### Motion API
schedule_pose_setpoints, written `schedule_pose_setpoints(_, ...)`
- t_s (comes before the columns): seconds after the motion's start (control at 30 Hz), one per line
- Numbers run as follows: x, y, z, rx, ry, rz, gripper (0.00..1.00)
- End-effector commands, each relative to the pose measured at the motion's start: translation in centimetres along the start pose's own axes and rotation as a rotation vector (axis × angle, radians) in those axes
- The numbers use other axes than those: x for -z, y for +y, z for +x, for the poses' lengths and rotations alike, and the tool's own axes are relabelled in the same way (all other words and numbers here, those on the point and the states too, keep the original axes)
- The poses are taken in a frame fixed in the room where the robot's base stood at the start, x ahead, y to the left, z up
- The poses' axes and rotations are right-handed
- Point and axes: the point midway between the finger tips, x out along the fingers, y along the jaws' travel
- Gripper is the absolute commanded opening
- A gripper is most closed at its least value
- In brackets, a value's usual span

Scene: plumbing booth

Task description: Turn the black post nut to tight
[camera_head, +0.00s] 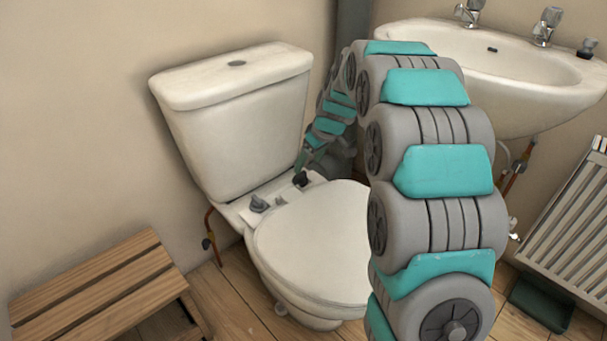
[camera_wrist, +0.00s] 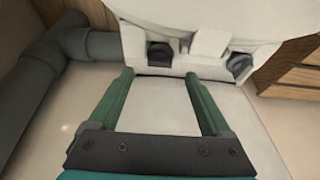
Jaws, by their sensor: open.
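The black post nut (camera_head: 300,179) sits at the back right of the toilet bowl, below the cistern. In the wrist view the dark nut (camera_wrist: 160,53) shows in a recess of the white ceramic, just beyond and between my fingertips. My gripper (camera_wrist: 159,74) is open and empty, its two green fingers apart. In the head view my gripper (camera_head: 302,165) is small and partly hidden, close above the black nut. A grey post nut (camera_head: 259,204) stands to the left; a second nut shows at the right in the wrist view (camera_wrist: 239,65). Whether my fingers touch the black nut I cannot tell.
The cistern (camera_head: 240,120) rises behind the nuts and the closed toilet lid (camera_head: 315,245) lies in front. A thick grey pipe (camera_wrist: 45,70) runs beside the toilet. A wooden slatted bench (camera_head: 95,290), a sink (camera_head: 500,70) and a radiator (camera_head: 575,225) stand around.

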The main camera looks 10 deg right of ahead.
Motion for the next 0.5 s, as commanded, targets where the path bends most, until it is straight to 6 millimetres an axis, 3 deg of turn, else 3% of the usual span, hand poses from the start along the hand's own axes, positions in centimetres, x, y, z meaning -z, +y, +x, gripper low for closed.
schedule_pose_setpoints(0.3,-0.2,-0.1,4.7,0.003,-0.004,0.002,0.82)
schedule_pose_setpoints(0.5,0.0,0.0,6.5,-0.001,0.0,0.001,0.82)
